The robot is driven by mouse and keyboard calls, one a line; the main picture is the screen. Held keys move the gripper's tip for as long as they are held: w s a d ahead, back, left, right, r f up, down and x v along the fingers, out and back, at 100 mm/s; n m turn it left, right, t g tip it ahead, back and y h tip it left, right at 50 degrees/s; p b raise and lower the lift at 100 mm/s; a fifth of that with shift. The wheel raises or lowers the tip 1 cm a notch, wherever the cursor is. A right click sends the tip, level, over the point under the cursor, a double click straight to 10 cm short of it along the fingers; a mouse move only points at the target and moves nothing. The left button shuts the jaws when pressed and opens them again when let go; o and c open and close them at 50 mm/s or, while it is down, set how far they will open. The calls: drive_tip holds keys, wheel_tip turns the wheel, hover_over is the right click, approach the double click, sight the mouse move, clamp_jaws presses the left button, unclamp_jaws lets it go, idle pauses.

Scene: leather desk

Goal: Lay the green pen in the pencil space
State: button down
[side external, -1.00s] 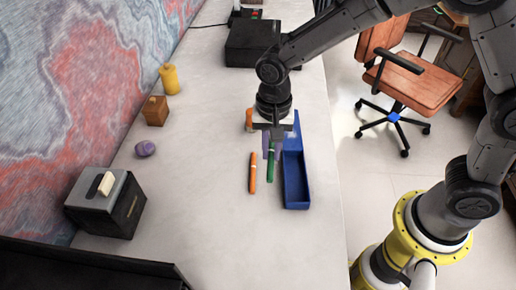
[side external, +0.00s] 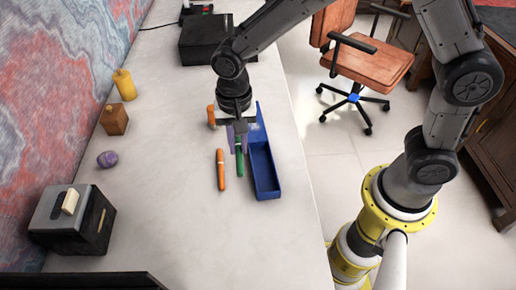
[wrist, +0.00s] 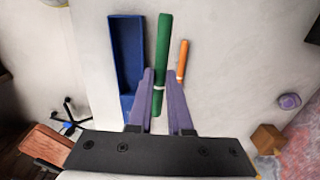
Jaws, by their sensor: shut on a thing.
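The green pen (side external: 240,166) is between the purple fingers of my gripper (side external: 238,146), which is shut on it. In the wrist view the pen (wrist: 162,45) runs lengthwise between the fingertips (wrist: 160,74), with a pale band near them. It looks larger than the orange pen there; I cannot tell whether it is clear of the desk. The blue organizer (side external: 277,183) lies just right of the pen in the side view, its long open compartment empty. It is left of the pen in the wrist view (wrist: 112,50). Its far part is partly hidden by my gripper.
An orange pen (side external: 221,170) lies left of the green pen. An orange object (side external: 211,117) stands beside my gripper. A black box (side external: 205,40) is farther back. A purple lump (side external: 107,159), wooden block (side external: 115,120), yellow cylinder (side external: 124,85) and dark box (side external: 73,222) are left.

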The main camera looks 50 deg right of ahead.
approach(263, 174)
drive_tip(key=shift+f+n, duration=0.4)
drive_tip(key=shift+f, duration=1.25)
drive_tip(key=c, duration=0.8)
unclamp_jaws()
drive_tip(key=shift+o, duration=0.2)
